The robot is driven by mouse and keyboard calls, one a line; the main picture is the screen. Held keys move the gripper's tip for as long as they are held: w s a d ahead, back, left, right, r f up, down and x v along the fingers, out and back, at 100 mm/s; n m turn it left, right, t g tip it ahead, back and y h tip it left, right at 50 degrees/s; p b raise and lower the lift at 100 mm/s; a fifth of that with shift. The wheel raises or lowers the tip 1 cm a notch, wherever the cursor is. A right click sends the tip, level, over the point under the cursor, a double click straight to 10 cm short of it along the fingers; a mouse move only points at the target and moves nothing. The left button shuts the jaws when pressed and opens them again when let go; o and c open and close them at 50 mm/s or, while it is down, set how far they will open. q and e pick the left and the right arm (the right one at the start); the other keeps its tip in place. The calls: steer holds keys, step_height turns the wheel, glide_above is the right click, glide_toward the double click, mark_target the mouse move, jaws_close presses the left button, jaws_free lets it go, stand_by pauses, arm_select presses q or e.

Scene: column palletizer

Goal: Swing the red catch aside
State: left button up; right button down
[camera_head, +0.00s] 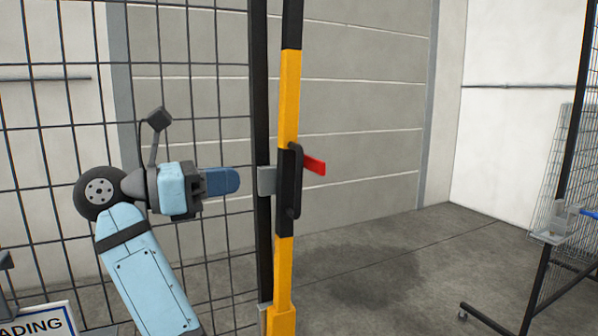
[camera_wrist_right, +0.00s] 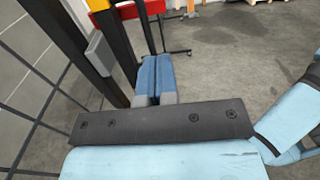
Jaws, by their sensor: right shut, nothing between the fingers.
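The red catch (camera_head: 315,165) is a short flat bar. It sticks out to the right from behind the black handle (camera_head: 293,195) on the yellow-and-black post, tilted slightly down. A red piece (camera_wrist_right: 97,4) at the top edge of the right wrist view looks like the same catch. My right gripper (camera_head: 237,180) is shut and empty, its blue fingers pointing right. It is left of the post, apart from the catch and a little lower in the picture. It also shows in the right wrist view (camera_wrist_right: 156,72). My left gripper is not in view.
A grey plate (camera_head: 267,181) sits on the dark frame post, just right of my right fingertips. Black wire mesh (camera_head: 60,150) spans the left side. Another mesh panel on a wheeled frame (camera_head: 545,285) stands at the right. The concrete floor (camera_head: 390,270) between is clear.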

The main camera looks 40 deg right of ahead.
mark_target(319, 170)
steer(key=p+x, duration=0.2)
steer(key=x, duration=1.1)
steer(key=shift+d+p, duration=0.35)
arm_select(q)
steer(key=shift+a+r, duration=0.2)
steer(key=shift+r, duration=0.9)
arm_select(e)
steer(key=shift+d+f, duration=0.1)
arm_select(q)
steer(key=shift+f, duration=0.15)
arm_select(e)
steer(key=shift+s, duration=0.1)
